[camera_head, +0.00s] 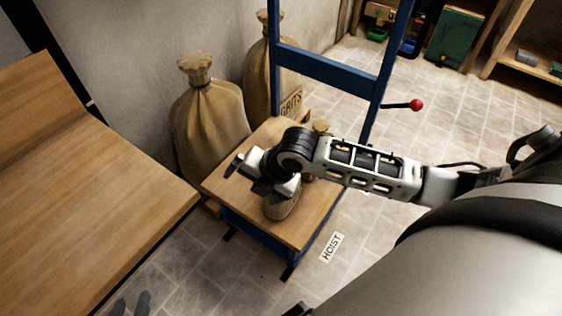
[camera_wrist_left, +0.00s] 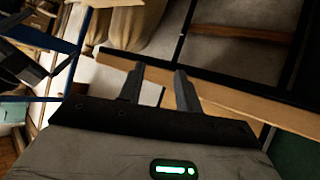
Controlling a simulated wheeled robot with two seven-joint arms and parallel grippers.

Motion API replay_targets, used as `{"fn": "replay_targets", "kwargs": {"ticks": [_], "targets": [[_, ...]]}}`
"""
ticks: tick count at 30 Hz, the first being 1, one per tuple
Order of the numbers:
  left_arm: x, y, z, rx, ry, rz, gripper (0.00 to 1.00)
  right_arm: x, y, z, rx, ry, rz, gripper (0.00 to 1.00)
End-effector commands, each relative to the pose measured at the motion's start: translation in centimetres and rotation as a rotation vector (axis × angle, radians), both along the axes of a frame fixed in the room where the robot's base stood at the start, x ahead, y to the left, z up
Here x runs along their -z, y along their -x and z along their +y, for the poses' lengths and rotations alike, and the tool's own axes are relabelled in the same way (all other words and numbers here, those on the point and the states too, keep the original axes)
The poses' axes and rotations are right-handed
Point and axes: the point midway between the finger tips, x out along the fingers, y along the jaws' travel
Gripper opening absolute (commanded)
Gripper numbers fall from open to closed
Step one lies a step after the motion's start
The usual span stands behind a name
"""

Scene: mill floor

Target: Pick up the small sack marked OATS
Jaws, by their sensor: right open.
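A small sack (camera_head: 282,207) stands on the wooden deck (camera_head: 300,232) of the blue hoist, partly hidden by my right gripper. Another small sack (camera_head: 320,127) shows only its tied top behind my right arm. I cannot read OATS on either one. My right gripper (camera_head: 250,178) is open, its fingers spread above and beside the front small sack; whether they touch it is unclear. My left gripper (camera_head: 132,303) shows only its dark fingertips at the bottom left edge, away from the sacks. In the left wrist view its fingers (camera_wrist_left: 161,85) are apart with nothing between them.
Two large tied sacks (camera_head: 210,120) stand by the wall behind the deck. The blue frame (camera_head: 325,65) and red-knobbed lever (camera_head: 416,104) rise behind my right arm. A wooden table (camera_head: 90,190) fills the left.

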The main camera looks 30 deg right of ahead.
Motion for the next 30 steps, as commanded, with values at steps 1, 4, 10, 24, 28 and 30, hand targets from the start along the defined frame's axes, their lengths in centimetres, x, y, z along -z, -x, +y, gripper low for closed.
{"fn": "replay_targets", "kwargs": {"ticks": [1,4,10,24,28,30], "targets": [[0.4,0.0,0.0,0.000,0.004,-0.002,0.34,-0.5,-1.5,-2.6,-0.124,0.136,-0.011,1.00],[0.3,-0.1,-0.1,-0.001,0.011,-0.010,0.34,-1.7,-2.8,-6.7,-0.349,0.345,0.013,1.00],[0.3,-0.2,-0.2,-0.004,0.021,-0.016,0.34,-3.7,-3.6,-11.5,-0.586,0.539,0.077,1.00],[1.1,-0.5,-0.2,-0.004,0.018,-0.040,0.34,4.1,-5.7,-12.5,-0.623,0.560,0.090,1.00],[1.2,-0.4,-0.2,-0.003,0.019,-0.045,0.34,5.6,-6.2,-12.5,-0.623,0.559,0.088,1.00],[1.0,-0.5,-0.2,-0.004,0.021,-0.049,0.34,6.0,-6.3,-12.6,-0.623,0.561,0.087,1.00]]}}
